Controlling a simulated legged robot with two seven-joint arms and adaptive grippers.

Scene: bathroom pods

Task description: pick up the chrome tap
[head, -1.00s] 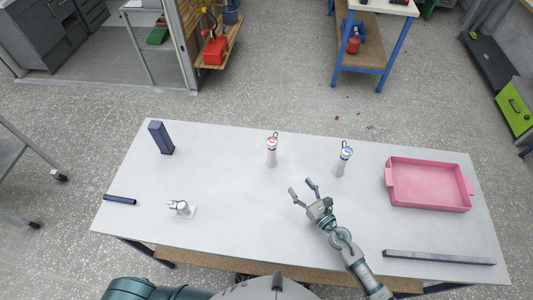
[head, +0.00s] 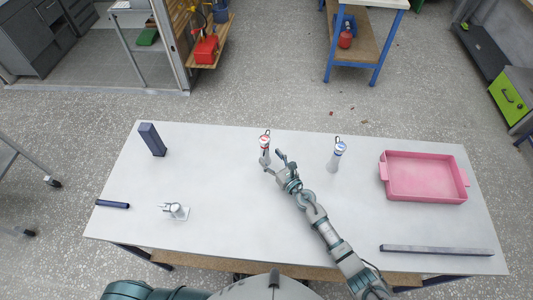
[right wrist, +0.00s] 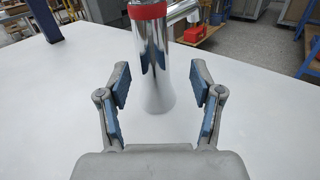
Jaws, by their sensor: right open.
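A chrome tap with a red band (head: 265,146) stands upright on the table, left of centre in the head view. In the right wrist view its shiny flared body (right wrist: 153,75) rises just beyond my fingers; its top is cut off. My right gripper (head: 273,162) is open and empty, close in front of this tap, with its fingers pointing toward it. A similar tap with a blue band (head: 336,156) stands upright to the right. A small silvery fitting on a square plate (head: 175,211) sits at the table's left. My left gripper is not in view.
On the white table (head: 240,235) are a dark upright block (head: 152,140), a short dark bar (head: 112,204), a pink tray (head: 425,177) at the right and a long dark bar (head: 437,250) at the front right.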

